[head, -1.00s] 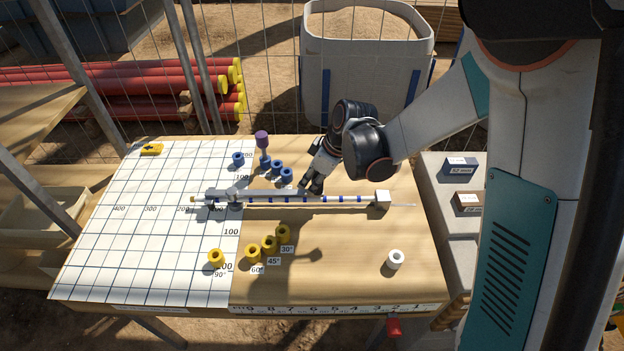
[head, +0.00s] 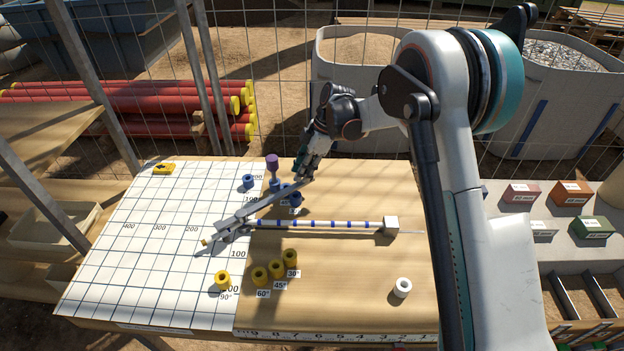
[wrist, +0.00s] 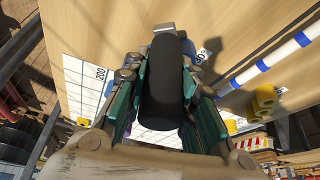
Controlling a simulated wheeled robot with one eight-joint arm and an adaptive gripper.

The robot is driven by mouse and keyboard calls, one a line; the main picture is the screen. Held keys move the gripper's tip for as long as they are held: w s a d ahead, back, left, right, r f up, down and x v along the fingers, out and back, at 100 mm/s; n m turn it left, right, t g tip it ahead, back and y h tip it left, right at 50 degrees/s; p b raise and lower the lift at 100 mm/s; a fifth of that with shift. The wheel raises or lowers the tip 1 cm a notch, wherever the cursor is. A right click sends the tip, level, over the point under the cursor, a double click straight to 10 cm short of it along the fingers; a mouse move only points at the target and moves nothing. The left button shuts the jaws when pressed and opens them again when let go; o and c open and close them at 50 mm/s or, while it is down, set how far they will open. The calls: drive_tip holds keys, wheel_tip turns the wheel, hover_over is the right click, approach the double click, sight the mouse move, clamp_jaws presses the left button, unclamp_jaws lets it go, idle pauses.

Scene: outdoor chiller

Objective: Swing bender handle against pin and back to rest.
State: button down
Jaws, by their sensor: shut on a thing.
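The bender handle (head: 262,206) is a grey bar angled from the pivot (head: 228,228) up and right toward the back of the bench. My gripper (head: 306,176) is shut on its far end; in the wrist view the gripper (wrist: 160,95) clasps a black grip (wrist: 160,85). The purple-topped pin (head: 273,163) stands upright in a blue collar behind the bar. Other blue collars (head: 248,181) stand nearby, some partly hidden by the bar. I cannot tell whether the bar touches the pin. A blue-banded white tube (head: 325,225) lies straight to an end block (head: 391,226).
Yellow collars (head: 290,258) stand at the front by angle labels, and a white collar (head: 402,287) at front right. A yellow item (head: 163,168) lies on the gridded sheet (head: 140,245) at the back left. A wire fence (head: 290,60) runs behind the bench.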

drive_tip(key=shift+n, duration=0.6)
drive_tip(key=shift+w+a, duration=1.8)
drive_tip(key=shift+a, duration=0.05)
drive_tip(key=c, duration=1.3)
unclamp_jaws()
drive_tip(key=v, duration=1.2)
drive_tip(key=shift+w, duration=0.2)
drive_tip(key=shift+c, duration=0.6)
